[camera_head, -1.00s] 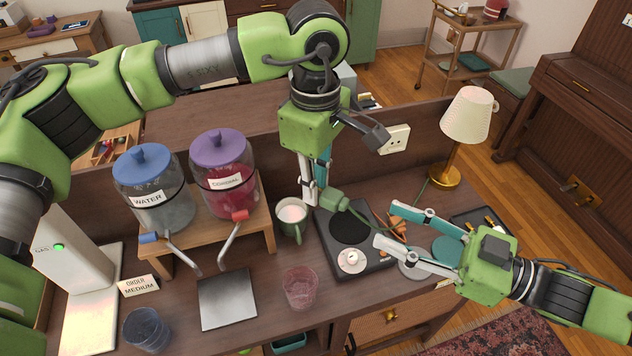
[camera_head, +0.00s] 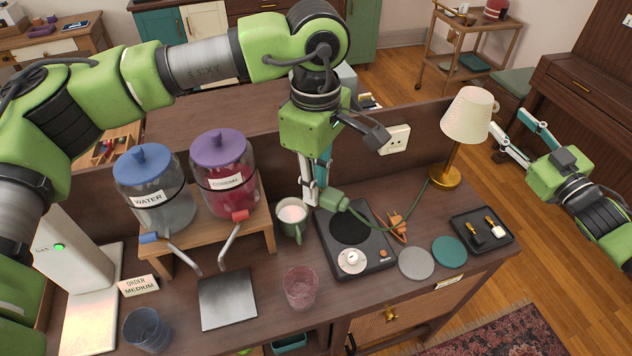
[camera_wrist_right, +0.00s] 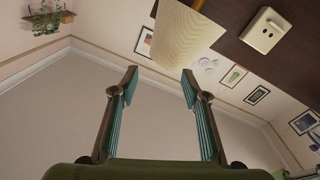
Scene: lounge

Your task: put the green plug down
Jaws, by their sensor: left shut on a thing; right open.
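The green plug (camera_head: 335,199) is at the tips of my left gripper (camera_head: 317,196), which is shut on it just above the back left of the black hotplate (camera_head: 371,264). A green cord runs from the plug to the right, towards the lamp (camera_head: 466,118). Whether the plug touches the surface below I cannot tell. My right gripper (camera_head: 516,139) is open and empty, off the right end of the counter near the lamp. Its open fingers also show in the right wrist view (camera_wrist_right: 160,88).
An orange plug (camera_head: 396,222) lies right of the hotplate. A green mug (camera_head: 292,221) stands close left of it. Grey (camera_head: 416,263) and teal (camera_head: 449,251) coasters and a black tray (camera_head: 481,231) lie at the right. A white socket (camera_head: 395,139) is on the back panel.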

